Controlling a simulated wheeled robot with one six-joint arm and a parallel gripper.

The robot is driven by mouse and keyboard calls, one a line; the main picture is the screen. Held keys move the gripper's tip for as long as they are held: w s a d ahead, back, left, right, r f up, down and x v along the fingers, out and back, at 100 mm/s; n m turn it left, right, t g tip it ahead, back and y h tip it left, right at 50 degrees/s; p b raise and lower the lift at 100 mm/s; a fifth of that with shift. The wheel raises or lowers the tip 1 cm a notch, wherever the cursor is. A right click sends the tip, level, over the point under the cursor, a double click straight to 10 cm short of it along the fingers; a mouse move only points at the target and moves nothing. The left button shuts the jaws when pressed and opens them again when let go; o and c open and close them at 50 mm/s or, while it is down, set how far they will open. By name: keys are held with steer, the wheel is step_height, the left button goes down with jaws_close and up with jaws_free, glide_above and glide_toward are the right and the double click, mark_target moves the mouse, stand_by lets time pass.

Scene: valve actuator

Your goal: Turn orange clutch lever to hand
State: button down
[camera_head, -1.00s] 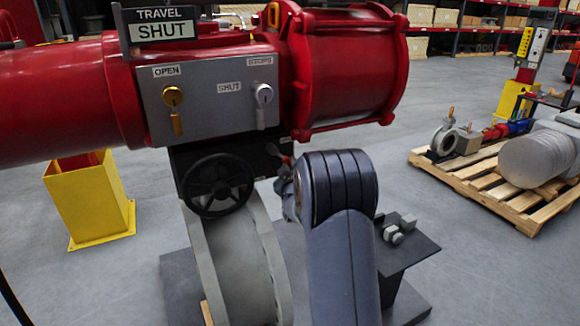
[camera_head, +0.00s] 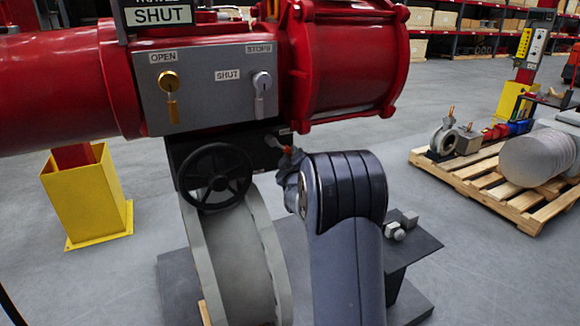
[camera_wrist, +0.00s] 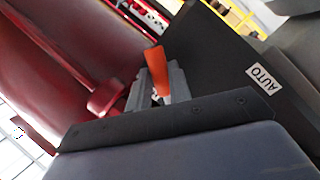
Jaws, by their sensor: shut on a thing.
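The orange clutch lever (camera_wrist: 156,70) stands up in the middle of the wrist view, leaning slightly. The grey fingers of my gripper (camera_wrist: 157,92) are shut on it near its lower part. A white AUTO label (camera_wrist: 264,79) is on the dark housing to the right of the lever. No HAND label is readable. In the head view a small orange-red tip of the lever (camera_head: 287,150) shows beside the black handwheel (camera_head: 215,176). My gripper is mostly hidden there behind my own wrist.
The red actuator (camera_head: 345,60) with its grey OPEN/SHUT panel (camera_head: 213,85) sits just above my wrist. A grey valve body (camera_head: 237,255) stands below. A yellow post base (camera_head: 85,195) is at left, a wooden pallet (camera_head: 470,180) at right.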

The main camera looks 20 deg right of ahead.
steer(key=shift+d+r+n+t+b, duration=0.35)
steer(key=shift+n+b, duration=0.55)
steer(key=shift+b, duration=0.6)
steer(key=shift+r, duration=0.1)
steer(key=c, duration=1.3)
jaws_free()
steer(key=shift+s+a, duration=0.1)
steer(key=b+v, duration=0.2)
steer(key=v, duration=0.8)
steer(key=shift+s, duration=0.3)
